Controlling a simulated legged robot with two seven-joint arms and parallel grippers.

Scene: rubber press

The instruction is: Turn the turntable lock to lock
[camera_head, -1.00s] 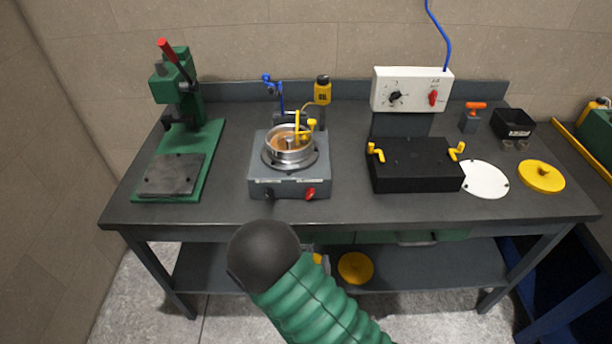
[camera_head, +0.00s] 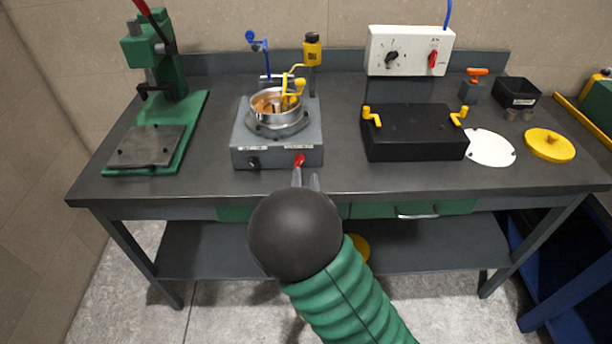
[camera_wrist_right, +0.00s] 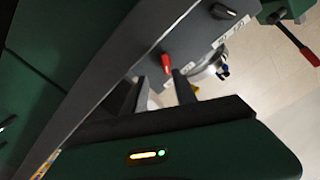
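The turntable unit is a grey box (camera_head: 240,138) with a metal bowl (camera_head: 276,118) on top. A red knob (camera_head: 299,160) sits at the right of its front face and a black knob (camera_head: 253,162) at the left. Which one is the lock cannot be read from the labels. My right gripper (camera_head: 305,178) is just in front of the red knob, partly hidden by my wrist. In the right wrist view its fingers (camera_wrist_right: 162,77) are apart and empty, with the red knob (camera_wrist_right: 166,63) just beyond their tips, in line with the gap. My left gripper is out of view.
A green press (camera_head: 160,75) stands at the left. A yellow crank (camera_head: 292,90) and a blue stand (camera_head: 257,45) rise by the bowl. A black block (camera_head: 415,140) with yellow handles sits to the right. The table front edge (camera_head: 400,191) lies below my fingers.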

